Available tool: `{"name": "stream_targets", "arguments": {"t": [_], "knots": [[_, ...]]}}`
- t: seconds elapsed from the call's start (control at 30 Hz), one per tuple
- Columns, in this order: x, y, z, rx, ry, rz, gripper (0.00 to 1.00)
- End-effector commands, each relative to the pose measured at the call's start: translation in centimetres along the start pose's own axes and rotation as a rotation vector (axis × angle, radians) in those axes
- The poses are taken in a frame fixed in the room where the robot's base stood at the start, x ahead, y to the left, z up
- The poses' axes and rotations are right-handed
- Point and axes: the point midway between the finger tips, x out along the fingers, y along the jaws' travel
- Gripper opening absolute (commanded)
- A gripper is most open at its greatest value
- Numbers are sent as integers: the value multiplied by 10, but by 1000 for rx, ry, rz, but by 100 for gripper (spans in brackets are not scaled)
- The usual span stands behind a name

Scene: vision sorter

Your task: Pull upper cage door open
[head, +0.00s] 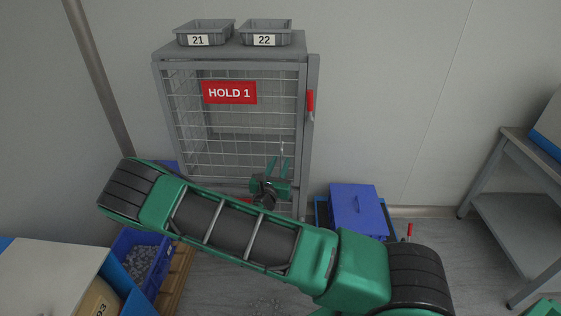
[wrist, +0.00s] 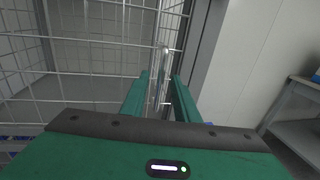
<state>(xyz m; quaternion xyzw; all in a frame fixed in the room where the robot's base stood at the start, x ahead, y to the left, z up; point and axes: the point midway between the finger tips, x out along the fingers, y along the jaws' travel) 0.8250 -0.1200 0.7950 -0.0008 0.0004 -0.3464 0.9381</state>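The upper cage door (head: 238,136) is a grey-framed wire mesh panel with a red sign, "HOLD 1" (head: 229,92). It looks shut in the head view. A thin upright metal handle (wrist: 163,62) stands near the door's right edge. My gripper (head: 279,166) is in front of the door's lower right part. In the wrist view, its two green fingers (wrist: 160,92) stand apart on either side of the handle, with gaps visible beside the bar. Whether a finger touches it cannot be told. A red latch lever (head: 310,102) is upright on the right post. My arm hides the cage's lower part.
Grey bins marked 21 (head: 204,33) and 22 (head: 264,34) sit on the cage top. A blue lidded box (head: 358,208) stands on the floor to the right. A grey shelf table (head: 520,205) is at far right. A blue crate (head: 126,243) is at lower left.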

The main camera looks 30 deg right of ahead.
Motion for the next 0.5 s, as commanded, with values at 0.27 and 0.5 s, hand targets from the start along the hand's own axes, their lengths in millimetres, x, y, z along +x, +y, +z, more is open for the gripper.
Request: {"name": "stream_targets", "arguments": {"t": [0.27,0.5], "knots": [[24,-1,0,1,0,-2,28],[26,0,0,1,0,-1,28]]}}
